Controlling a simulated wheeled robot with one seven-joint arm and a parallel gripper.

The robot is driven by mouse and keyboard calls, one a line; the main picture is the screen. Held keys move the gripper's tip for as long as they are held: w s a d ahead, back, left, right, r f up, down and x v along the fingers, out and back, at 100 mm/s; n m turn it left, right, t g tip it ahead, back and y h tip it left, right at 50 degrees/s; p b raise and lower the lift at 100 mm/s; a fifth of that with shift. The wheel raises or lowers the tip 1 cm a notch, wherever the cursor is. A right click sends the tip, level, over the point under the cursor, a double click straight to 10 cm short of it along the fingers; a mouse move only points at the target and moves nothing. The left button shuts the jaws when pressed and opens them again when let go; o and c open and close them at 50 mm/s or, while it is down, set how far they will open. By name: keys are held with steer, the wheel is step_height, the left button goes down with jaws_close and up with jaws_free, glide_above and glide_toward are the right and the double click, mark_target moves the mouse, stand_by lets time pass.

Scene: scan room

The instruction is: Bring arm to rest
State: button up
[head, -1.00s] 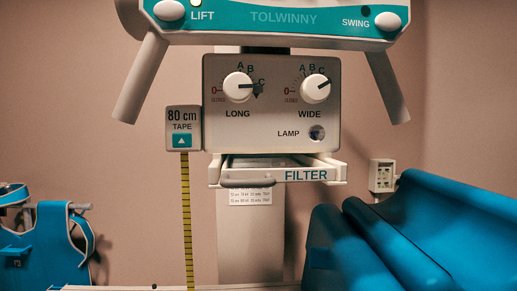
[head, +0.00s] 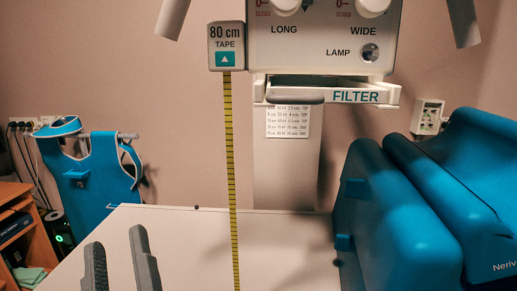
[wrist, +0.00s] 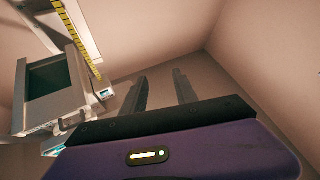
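My gripper (head: 116,238) shows at the lower left of the head view as two grey, ribbed fingers pointing up. The fingers stand apart with nothing between them. They appear in front of the white table (head: 190,230), and I cannot tell how far above it they are. In the wrist view my gripper (wrist: 158,80) also has its two fingers spread and empty, against the bare wall. The rest of my arm is out of the head view.
The X-ray head (head: 320,40) with its filter tray (head: 358,96) hangs above the table. A yellow tape (head: 231,160) runs down from the tape box (head: 226,58). Blue cushions (head: 405,215) fill the right. A blue apron (head: 100,180) hangs at left near a wooden shelf (head: 20,240).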

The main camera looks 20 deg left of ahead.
steer(key=s+d+f+m+h, duration=0.2)
steer(key=d+f+m+h, duration=0.3)
steer(key=d+f, duration=1.55)
steer(key=s+d+f+m+g+h, duration=0.1)
steer(key=s+d+f+m+h, duration=0.2)
steer(key=s+d+f+h, duration=0.2)
steer(key=s+d+f+m+g+h, duration=0.1)
steer(key=s+d+f+m+h, duration=0.3)
steer(key=s+d+h, duration=0.3)
steer(key=s+d+f, duration=0.1)
steer(key=s+d, duration=0.3)
steer(key=d, duration=0.5)
steer(key=shift+d+f+m, duration=0.15)
steer(key=shift+f+m, duration=0.15)
steer(key=shift+f, duration=0.05)
steer(key=shift+w, duration=0.1)
